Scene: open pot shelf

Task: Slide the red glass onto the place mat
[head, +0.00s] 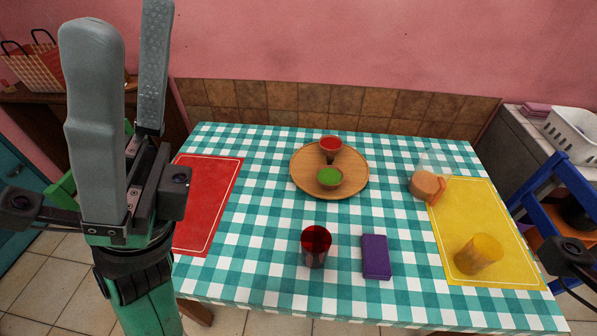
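The red glass (315,246) stands upright on the checkered tablecloth near the front middle of the table, off both mats. A red place mat (209,190) lies at the table's left side, partly hidden behind my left arm. A yellow place mat (478,215) lies at the right side, with a yellow glass (478,254) on it. My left gripper (124,22) is raised at the left of the view, its two grey fingers pointing up, spread apart and empty. It is well away from the red glass. The fingers of my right gripper do not show.
A purple box (376,257) lies just right of the red glass. An orange-filled jug (425,183) stands by the yellow mat. The cloth between red glass and red mat is clear.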

